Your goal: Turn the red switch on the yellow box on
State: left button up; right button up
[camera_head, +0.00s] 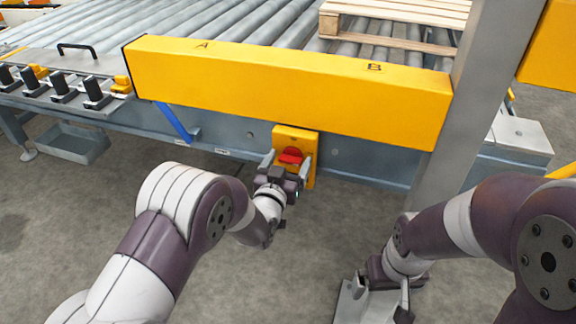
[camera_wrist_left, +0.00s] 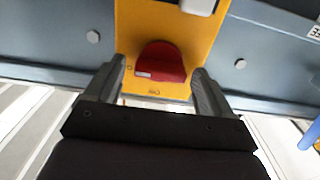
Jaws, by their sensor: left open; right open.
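The yellow box (camera_head: 309,143) is fixed to the grey side frame of the conveyor, below the long yellow beam. Its red switch (camera_head: 291,156) faces me. My left gripper (camera_head: 284,165) is open in front of the box, with one finger on each side of the switch in the picture. In the left wrist view the red switch (camera_wrist_left: 161,63) shows between and a little beyond the two fingertips; I cannot tell whether they touch it. A white label is on the switch. My right gripper (camera_head: 388,296) is low at the right, open and away from the box.
A long yellow beam (camera_head: 290,85) marked A and B runs above the box. Behind it are rollers (camera_head: 225,22) and a wooden pallet (camera_head: 400,14). A grey post (camera_head: 490,70) stands at the right. A grey bin (camera_head: 72,142) is at the left. Open floor lies below.

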pick_arm(q)
jog(key=shift+c, duration=0.3)
jog(key=c, duration=1)
jog(key=shift+n, duration=0.4)
jog(key=n+p, duration=0.1)
jog(key=n, duration=0.2)
jog(key=shift+p, duration=0.35)
jog(key=n+p, duration=0.2)
jog(key=n, duration=0.3)
jog(key=shift+a+f+n, duration=0.1)
jog(key=shift+a+n, duration=0.05)
jog(key=shift+n, duration=0.15)
jog(key=n+p, duration=0.1)
jog(key=n, duration=0.3)
jog(key=shift+f, duration=0.1)
jog(key=shift+f+n+p, duration=0.15)
jog(key=shift+n+p, duration=0.5)
jog(key=shift+n, duration=1.75)
